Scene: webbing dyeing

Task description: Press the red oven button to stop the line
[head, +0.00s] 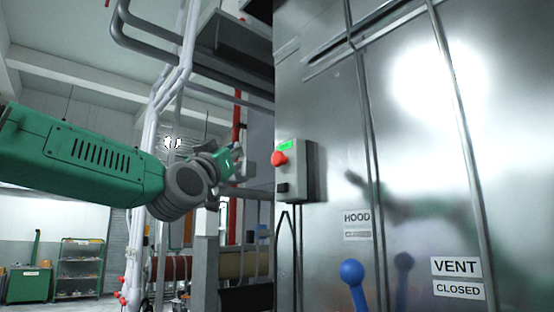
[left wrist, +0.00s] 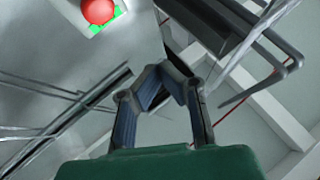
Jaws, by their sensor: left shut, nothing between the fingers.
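The red button (head: 279,158) sits on a grey control box (head: 312,172) fixed to the side of the large metal cabinet, with a green plate behind it. My left arm comes in from the left, and its gripper (head: 240,160) is left of the button, apart from it. In the left wrist view the red button (left wrist: 99,10) shows at the top, beyond and left of my left gripper (left wrist: 165,72). The gripper is shut and holds nothing. My right gripper is not in view.
The metal cabinet (head: 335,110) fills the right side, with HOOD and VENT (head: 456,266) labels. A lever with a blue knob (head: 352,272) stands below the box. White pipes (head: 183,70) run behind my left arm. A shelf rack (head: 80,265) stands far left.

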